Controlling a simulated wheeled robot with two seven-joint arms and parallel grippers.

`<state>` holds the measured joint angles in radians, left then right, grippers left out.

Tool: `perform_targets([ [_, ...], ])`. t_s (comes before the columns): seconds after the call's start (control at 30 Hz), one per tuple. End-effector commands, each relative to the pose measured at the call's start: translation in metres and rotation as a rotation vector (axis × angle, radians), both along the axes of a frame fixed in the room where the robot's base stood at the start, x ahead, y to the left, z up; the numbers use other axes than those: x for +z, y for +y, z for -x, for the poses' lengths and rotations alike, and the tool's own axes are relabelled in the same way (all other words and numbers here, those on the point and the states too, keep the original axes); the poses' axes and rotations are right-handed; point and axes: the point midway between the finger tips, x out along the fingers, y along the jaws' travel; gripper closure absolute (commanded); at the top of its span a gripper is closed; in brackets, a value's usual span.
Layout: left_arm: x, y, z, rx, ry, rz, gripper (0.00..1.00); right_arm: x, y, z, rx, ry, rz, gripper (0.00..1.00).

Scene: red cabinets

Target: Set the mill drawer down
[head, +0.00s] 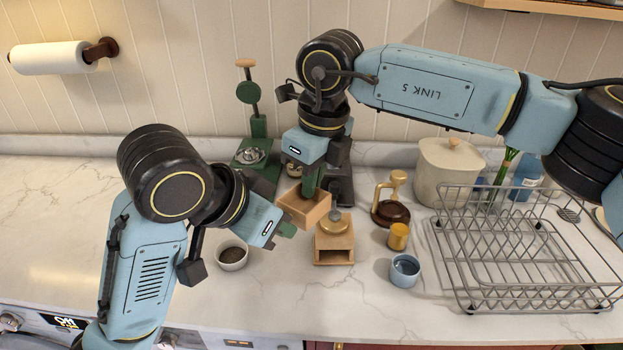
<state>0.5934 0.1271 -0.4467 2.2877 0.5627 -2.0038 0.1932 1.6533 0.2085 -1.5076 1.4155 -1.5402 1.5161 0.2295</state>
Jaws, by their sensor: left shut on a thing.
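The mill drawer (303,216) is a small, open-topped wooden box. My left gripper (284,229) is shut on its left side and holds it slightly tilted, apparently above the counter. The wooden mill (334,243), with a round tan top, stands just to the right and nearer the front, and its front has a dark, empty drawer opening. My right gripper (322,184) points down just behind the drawer; its fingertips are partly hidden, and I cannot tell whether they hold anything. Whether the drawer touches the mill or the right gripper is unclear.
A bowl with dark contents (233,256) stands left of the mill. To its right are a yellow cup (398,236), a blue mug (404,271), a brown-and-tan pot (390,207) and a wire dish rack (510,262). A green stand (257,158) is behind. The far-left counter is clear.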

Motion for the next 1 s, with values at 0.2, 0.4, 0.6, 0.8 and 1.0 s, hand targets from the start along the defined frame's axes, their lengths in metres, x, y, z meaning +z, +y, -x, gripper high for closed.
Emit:
perform_targets([
  [0.2, 0.000, 0.000, -0.001, 0.003, -0.001, 0.000, 0.66, 0.000, 0.002, 0.003, 0.009, 0.005, -0.002, 1.00],
  [0.4, 0.000, 0.000, -0.001, 0.004, -0.001, 0.001, 0.56, 0.000, 0.002, 0.003, 0.008, 0.005, -0.001, 1.00],
  [0.6, 0.002, 0.001, -0.001, 0.003, -0.005, 0.001, 0.56, 0.000, 0.002, 0.003, 0.008, 0.005, -0.001, 1.00],
  [0.8, 0.017, 0.009, 0.007, 0.003, -0.013, -0.002, 0.56, 0.000, 0.002, 0.002, 0.007, 0.004, -0.001, 1.00],
  [1.0, 0.044, 0.023, 0.024, 0.003, -0.012, -0.003, 0.56, 0.000, 0.001, 0.002, 0.006, 0.003, -0.001, 1.00],
])
